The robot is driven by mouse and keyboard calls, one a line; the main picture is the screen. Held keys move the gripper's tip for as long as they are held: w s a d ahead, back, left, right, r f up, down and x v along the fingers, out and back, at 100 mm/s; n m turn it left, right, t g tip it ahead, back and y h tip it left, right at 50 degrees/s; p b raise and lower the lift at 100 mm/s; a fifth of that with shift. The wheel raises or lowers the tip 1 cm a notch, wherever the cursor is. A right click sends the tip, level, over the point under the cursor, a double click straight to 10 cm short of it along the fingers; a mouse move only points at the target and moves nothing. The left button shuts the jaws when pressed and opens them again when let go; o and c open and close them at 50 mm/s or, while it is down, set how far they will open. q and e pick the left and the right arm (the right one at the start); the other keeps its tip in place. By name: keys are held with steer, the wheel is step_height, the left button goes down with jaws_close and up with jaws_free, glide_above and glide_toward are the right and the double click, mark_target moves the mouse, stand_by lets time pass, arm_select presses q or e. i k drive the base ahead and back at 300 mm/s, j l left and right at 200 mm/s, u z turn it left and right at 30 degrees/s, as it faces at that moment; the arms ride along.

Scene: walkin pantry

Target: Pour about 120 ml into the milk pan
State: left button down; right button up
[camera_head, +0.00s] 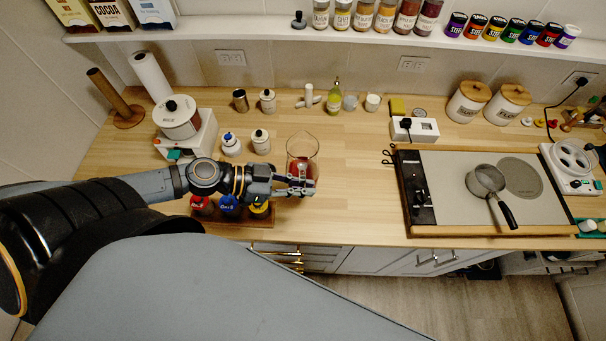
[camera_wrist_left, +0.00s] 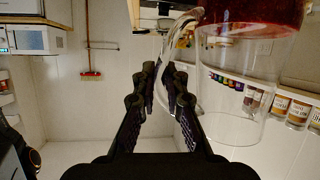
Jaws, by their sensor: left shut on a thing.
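A clear glass jug (camera_head: 303,148) with red liquid stands upright at mid-counter in the head view. In the wrist view, which looks upside down, the jug (camera_wrist_left: 238,95) is at the upper right with the red liquid (camera_wrist_left: 255,15) at the top edge. My left gripper (camera_head: 303,184) is shut on the jug's handle; its fingers (camera_wrist_left: 163,90) meet around the handle. I cannot tell whether the jug's base touches the counter. The milk pan (camera_head: 487,181), small and grey with a black handle, sits on the hob to the right, well apart from the jug. My right gripper is not in view.
A wooden rack with red, blue and yellow-topped bottles (camera_head: 229,207) lies just below my left gripper. Canisters (camera_head: 261,141) and a green bottle (camera_head: 334,99) stand behind. The hob (camera_head: 445,180) has a wooden edge. Counter between jug and hob (camera_head: 362,190) is clear.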

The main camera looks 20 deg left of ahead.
mark_target(485, 181)
steer(key=i+l+z, duration=0.1)
steer(key=l, duration=0.3)
steer(key=i+l, duration=0.15)
steer(key=l, duration=0.2)
steer(key=i+l+z, duration=0.15)
steer(key=l, duration=0.25)
steer(key=i+l, duration=0.1)
steer(key=l, duration=0.25)
steer(key=i+l+z, duration=0.15)
steer(key=l, duration=0.2)
